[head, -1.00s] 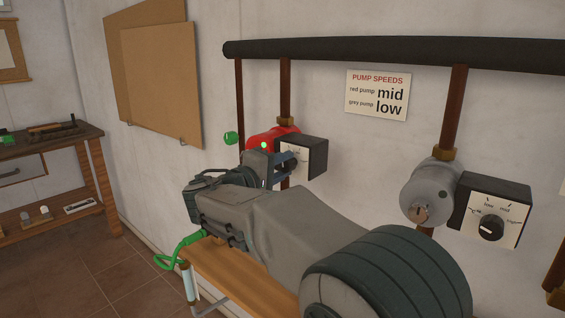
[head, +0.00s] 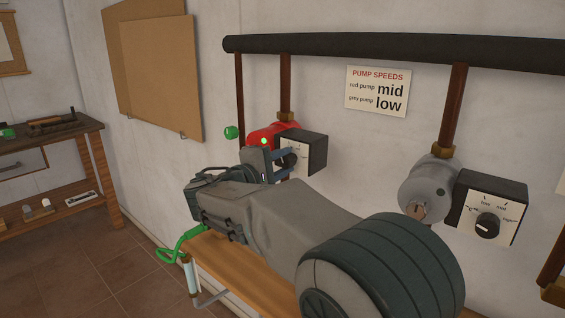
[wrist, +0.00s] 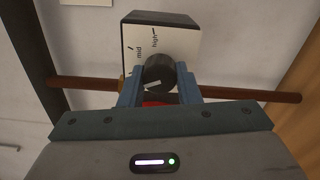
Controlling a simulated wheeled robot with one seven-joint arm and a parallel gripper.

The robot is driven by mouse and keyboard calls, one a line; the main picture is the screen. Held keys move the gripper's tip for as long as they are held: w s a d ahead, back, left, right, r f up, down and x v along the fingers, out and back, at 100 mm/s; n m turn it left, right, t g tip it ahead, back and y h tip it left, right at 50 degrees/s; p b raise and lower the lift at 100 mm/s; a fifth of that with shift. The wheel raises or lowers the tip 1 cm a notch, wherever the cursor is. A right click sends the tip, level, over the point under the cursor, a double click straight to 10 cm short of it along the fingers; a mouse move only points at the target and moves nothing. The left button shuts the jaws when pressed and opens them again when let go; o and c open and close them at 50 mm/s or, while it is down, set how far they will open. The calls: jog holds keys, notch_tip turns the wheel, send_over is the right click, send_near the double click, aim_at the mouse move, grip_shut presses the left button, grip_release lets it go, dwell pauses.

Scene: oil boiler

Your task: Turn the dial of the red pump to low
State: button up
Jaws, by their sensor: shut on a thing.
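The red pump (head: 266,134) is on a pipe at the wall, partly hidden by my gripper. Its black control box (head: 313,153) has a pale face with a dark dial (wrist: 159,73). My gripper (head: 285,160) is at this face. In the wrist view its two blue fingers (wrist: 158,84) are on either side of the dial, shut on it. The face shows "mid" and "high" at the top; the "low" mark is hidden or unreadable. The dial's white pointer line is at its lower side, near the left finger; its exact setting cannot be told.
A grey pump (head: 428,187) with its own dial (head: 487,225) is to the right. A sign (head: 377,91) reads red pump mid, grey pump low. A thick black pipe (head: 400,52) runs above. A wooden bench (head: 225,265) is below my arm.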

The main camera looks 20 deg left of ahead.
jog(key=o, duration=1)
jog(key=b+v, duration=0.1)
jog(key=v, duration=1.3)
